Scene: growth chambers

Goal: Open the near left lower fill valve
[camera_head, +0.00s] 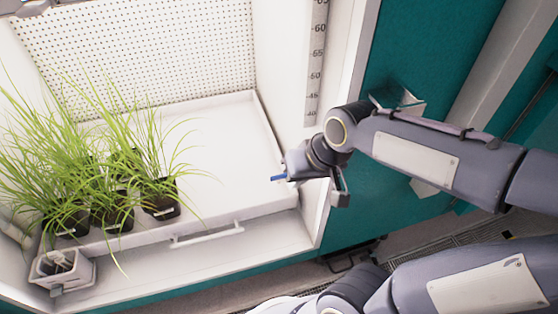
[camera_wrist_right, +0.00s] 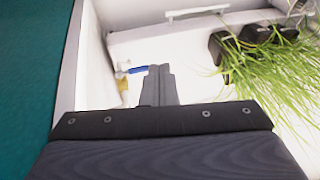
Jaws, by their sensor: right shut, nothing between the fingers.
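The valve has a blue lever (camera_head: 278,178) that shows at the inner right side of the white chamber. In the right wrist view, the blue lever (camera_wrist_right: 138,70) sticks out sideways from a small pale fitting with a yellowish part (camera_wrist_right: 122,86) below it. My right gripper (camera_head: 291,165) is shut and empty, with its fingers right beside the lever. In the wrist view, the shut fingers (camera_wrist_right: 161,72) meet the lever's free end, touching or nearly so. The gripper hides part of the valve in the head view.
Grassy plants in black pots (camera_head: 160,207) stand on the white tray (camera_head: 225,165) to the left. A small white box (camera_head: 62,272) sits in the front left corner. A white handle bar (camera_head: 207,236) runs along the tray's front. The chamber's side wall (camera_head: 312,190) is close to my right gripper.

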